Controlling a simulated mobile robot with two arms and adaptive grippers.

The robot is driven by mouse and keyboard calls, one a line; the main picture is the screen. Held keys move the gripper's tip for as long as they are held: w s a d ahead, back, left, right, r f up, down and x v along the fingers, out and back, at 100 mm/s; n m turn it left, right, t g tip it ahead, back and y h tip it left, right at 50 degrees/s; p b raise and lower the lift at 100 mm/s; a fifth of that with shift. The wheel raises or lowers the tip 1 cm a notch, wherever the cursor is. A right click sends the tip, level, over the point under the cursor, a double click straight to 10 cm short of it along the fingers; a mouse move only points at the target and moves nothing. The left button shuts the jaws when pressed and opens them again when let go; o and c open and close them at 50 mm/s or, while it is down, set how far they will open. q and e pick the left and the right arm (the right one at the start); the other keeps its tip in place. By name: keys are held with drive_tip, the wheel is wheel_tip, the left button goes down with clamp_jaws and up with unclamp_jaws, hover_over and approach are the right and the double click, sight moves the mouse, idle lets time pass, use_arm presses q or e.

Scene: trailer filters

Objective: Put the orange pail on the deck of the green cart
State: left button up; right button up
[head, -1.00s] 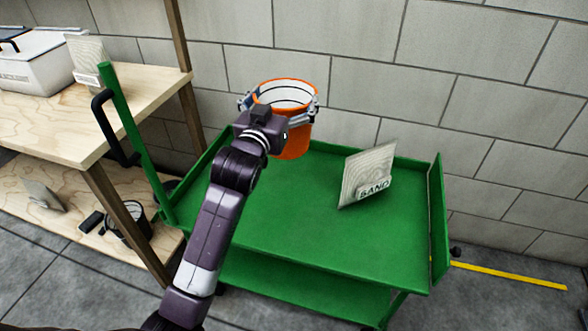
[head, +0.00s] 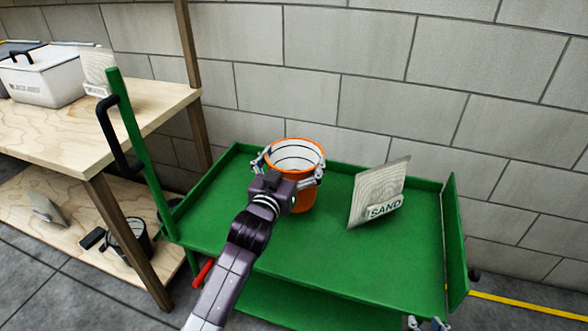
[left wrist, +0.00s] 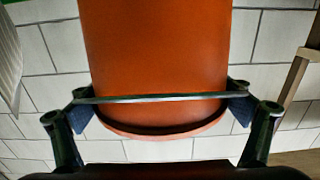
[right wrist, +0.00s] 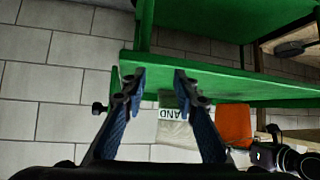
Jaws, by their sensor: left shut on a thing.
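The orange pail (head: 303,197), white inside, is upright over the back left part of the green cart's deck (head: 265,240). My left gripper (head: 290,172) is shut on the pail near its rim, a finger on each side. In the left wrist view the pail (left wrist: 155,50) fills the middle, between the fingers, with a thin bar across it. I cannot tell whether its base touches the deck. My right gripper (right wrist: 152,80) is open and empty, by the cart's right end; its tips show at the head view's bottom edge (head: 427,323).
A pack labelled SAND (head: 380,195) leans on the deck right of the pail. The front of the deck is clear. A wooden shelf (head: 150,115) with a white box (head: 42,80) stands left, beside the cart's handle (head: 135,150). A block wall (head: 380,60) is behind.

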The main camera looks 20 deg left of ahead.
sight(294, 167)
use_arm(q)
wheel_tip(294, 167, down, 3)
drive_tip(key=shift+f+b, duration=0.1)
drive_tip(key=shift+b, duration=0.35)
use_arm(e)
drive_tip(key=w+a+r+t+y, duration=0.1)
drive_tip(key=w+r+t, duration=0.2)
drive_tip(key=r, duration=0.2)
drive_tip(key=shift+w+a+r, duration=0.15)
drive_tip(key=shift+w+a, duration=0.15)
use_arm(q)
drive_tip(key=o, duration=1.3)
drive_tip(key=shift+f, duration=0.1)
use_arm(e)
drive_tip(key=shift+r, duration=0.1)
